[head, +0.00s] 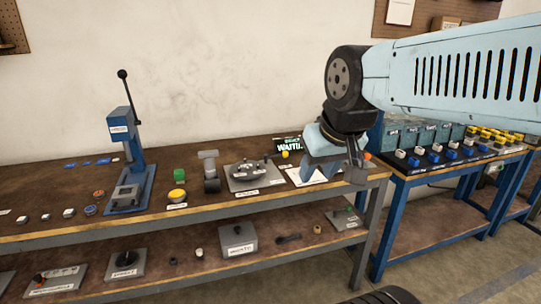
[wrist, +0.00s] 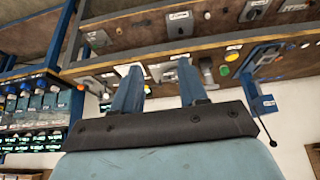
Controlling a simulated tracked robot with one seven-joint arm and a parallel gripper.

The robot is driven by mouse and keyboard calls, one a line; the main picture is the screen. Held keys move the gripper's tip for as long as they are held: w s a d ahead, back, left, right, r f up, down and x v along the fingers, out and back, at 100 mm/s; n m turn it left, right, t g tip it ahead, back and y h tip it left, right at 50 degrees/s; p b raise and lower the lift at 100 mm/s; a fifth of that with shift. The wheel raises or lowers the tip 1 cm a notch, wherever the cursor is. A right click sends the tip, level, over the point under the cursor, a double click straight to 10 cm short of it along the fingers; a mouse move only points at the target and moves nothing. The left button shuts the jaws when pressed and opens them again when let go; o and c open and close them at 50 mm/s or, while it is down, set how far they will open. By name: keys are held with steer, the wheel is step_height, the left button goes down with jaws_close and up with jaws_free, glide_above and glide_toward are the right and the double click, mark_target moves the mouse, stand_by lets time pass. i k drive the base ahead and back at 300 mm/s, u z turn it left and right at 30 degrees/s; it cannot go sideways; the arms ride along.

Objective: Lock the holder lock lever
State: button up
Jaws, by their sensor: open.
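My gripper (head: 320,172) hangs over the right end of the bench's upper shelf in the head view. In the wrist view its two blue fingers (wrist: 157,80) are spread apart with nothing between them. The fixture area appears small beyond the fingers in the wrist view.
A blue lever press (head: 126,165) stands upright at the bench's left. A grey stand (head: 210,172), a yellow button (head: 177,194) and a small display (head: 288,144) are also on the bench (head: 232,205). A blue rack bench (head: 440,172) stands at right. The lower shelf holds several parts.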

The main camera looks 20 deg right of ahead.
mark_target(285, 154)
steer(key=k, duration=0.65)
steer(key=z, duration=0.6)
steer(key=i, duration=1.65)
steer(key=u, duration=0.6)
